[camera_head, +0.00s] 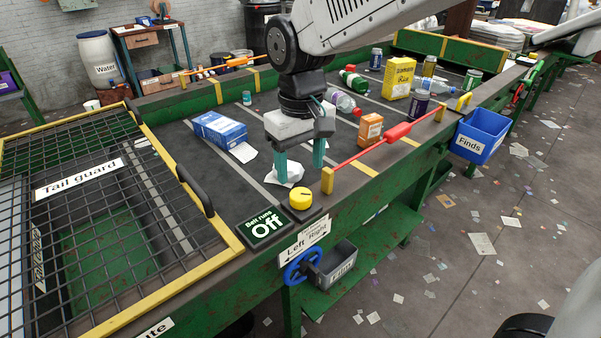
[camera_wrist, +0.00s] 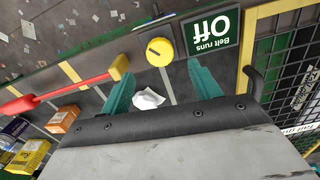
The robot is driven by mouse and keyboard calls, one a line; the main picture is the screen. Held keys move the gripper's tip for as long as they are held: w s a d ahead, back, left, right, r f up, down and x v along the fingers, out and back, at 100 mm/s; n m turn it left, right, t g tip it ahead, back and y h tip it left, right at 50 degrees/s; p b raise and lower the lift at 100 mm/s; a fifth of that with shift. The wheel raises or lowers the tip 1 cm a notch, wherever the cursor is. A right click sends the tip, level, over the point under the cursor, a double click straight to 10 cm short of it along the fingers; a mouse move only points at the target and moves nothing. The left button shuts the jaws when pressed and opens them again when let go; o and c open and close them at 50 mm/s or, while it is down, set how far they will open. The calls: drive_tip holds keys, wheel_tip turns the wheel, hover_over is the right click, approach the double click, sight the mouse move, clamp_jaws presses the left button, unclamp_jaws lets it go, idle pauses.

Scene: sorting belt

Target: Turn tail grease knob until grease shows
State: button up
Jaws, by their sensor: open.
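A tail grease knob is not clearly identifiable in either view. A yellow round knob (camera_head: 300,198) with a dark slot sits on the belt's near edge beside the "Belt runs Off" sign (camera_head: 265,226); the knob also shows in the wrist view (camera_wrist: 159,51). The tail guard (camera_head: 190,245), a yellow-framed mesh with a black handle, lies over the tail end at left; green and dark parts show through it. My gripper (camera_head: 301,166) is open above the belt, just behind the yellow knob. Its teal fingers are apart, with crumpled white paper (camera_wrist: 148,98) in view between them.
A blue handwheel (camera_head: 302,266) sits below the "Left Right" sign on the front side. A red bar (camera_head: 378,147) runs along the near edge. Boxes, bottles and cans lie on the belt (camera_head: 205,175). A blue Finds bin (camera_head: 481,134) hangs at right.

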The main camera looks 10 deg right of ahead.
sight(300, 194)
wheel_tip(300, 194, down, 7)
drive_tip(key=shift+r, duration=0.15)
drive_tip(key=c, duration=1)
drive_tip(key=shift+o, duration=0.2)
drive_tip(key=shift+m, duration=0.4)
drive_tip(key=m, duration=0.5)
drive_tip(key=shift+m, duration=0.4)
drive_tip(key=o, duration=1)
drive_tip(key=shift+c, duration=0.2)
